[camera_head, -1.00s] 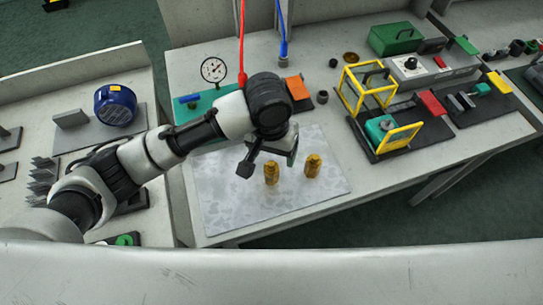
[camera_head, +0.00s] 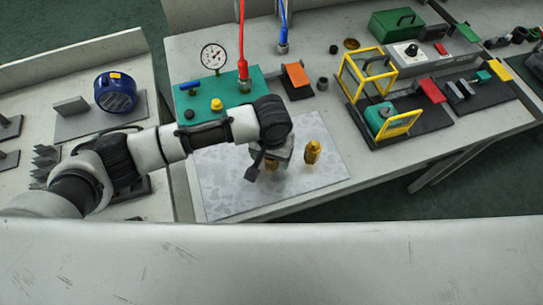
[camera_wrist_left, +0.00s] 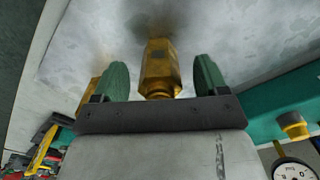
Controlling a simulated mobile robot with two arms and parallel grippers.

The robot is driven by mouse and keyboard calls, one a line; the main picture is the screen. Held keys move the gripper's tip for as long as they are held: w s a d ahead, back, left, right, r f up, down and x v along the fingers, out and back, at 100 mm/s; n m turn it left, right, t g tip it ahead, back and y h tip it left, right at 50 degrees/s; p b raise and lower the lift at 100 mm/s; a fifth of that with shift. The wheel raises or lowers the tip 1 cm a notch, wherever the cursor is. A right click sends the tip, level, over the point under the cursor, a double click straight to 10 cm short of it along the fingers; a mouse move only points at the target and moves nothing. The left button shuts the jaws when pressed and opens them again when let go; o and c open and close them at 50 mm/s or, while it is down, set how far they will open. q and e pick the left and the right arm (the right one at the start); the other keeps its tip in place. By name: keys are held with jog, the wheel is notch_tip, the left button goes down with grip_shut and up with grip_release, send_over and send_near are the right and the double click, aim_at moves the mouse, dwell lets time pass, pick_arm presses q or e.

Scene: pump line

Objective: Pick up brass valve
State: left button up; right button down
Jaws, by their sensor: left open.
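One brass valve (camera_head: 272,165) stands on the mottled grey mat (camera_head: 222,180), mostly hidden behind my left gripper (camera_head: 268,160) in the head view. In the left wrist view this brass valve (camera_wrist_left: 160,70) is between the two green fingers of the gripper (camera_wrist_left: 159,82). The fingers are open, with a gap on each side of it. A second brass valve (camera_head: 312,152) stands upright on the mat to the right. A brass part (camera_wrist_left: 90,92) shows partly behind the left finger in the wrist view. My right gripper is out of view.
A teal board (camera_head: 245,88) with a gauge (camera_head: 214,57) and a yellow knob (camera_head: 217,104) lies behind the mat. Yellow frames (camera_head: 368,78) stand to the right. The front of the mat is clear.

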pick_arm(q)
jog(key=shift+f, duration=0.2)
jog(key=c, duration=1.2)
jog(key=shift+r, duration=0.2)
